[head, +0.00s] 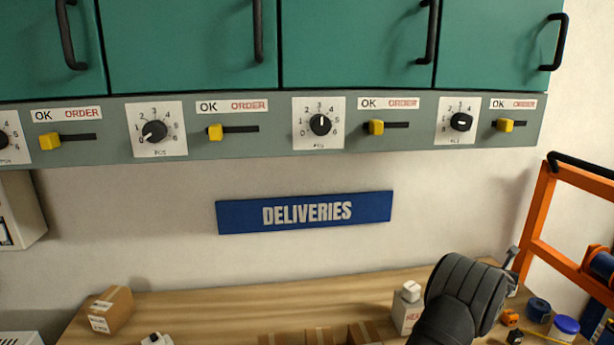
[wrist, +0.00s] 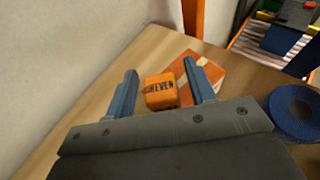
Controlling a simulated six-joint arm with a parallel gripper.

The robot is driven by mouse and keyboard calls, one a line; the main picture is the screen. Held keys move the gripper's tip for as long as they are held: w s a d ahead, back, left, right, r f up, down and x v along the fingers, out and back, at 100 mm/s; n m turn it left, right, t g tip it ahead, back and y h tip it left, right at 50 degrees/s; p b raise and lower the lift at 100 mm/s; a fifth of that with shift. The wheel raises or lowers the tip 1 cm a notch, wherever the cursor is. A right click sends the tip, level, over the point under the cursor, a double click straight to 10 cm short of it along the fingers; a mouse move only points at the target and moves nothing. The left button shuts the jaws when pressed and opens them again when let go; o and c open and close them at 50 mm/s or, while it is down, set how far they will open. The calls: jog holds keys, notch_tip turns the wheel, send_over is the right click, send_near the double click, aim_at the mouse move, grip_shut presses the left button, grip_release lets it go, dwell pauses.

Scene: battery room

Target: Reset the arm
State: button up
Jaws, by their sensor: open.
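My gripper (wrist: 163,92) is open in the wrist view, with its two blue-grey fingers apart. A small orange block (wrist: 160,92) with dark lettering shows between the fingers in the picture, on the wooden bench. I cannot tell how far below or beyond the fingertips it is. Nothing is held. In the head view my dark arm is at the lower right over the bench (head: 250,300), and it hides part of what stands there. The fingers are hard to make out in that view.
An orange frame (head: 540,215) stands at the bench's right end. Cardboard boxes (head: 110,308) and a white box (head: 406,312) stand on the bench. Teal cabinets (head: 360,45) hang above.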

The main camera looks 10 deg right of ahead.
jog(key=shift+w+d+f, duration=0.25)
jog(key=shift+r, duration=0.1)
jog(key=shift+s+a, duration=0.1)
dwell(0.3)
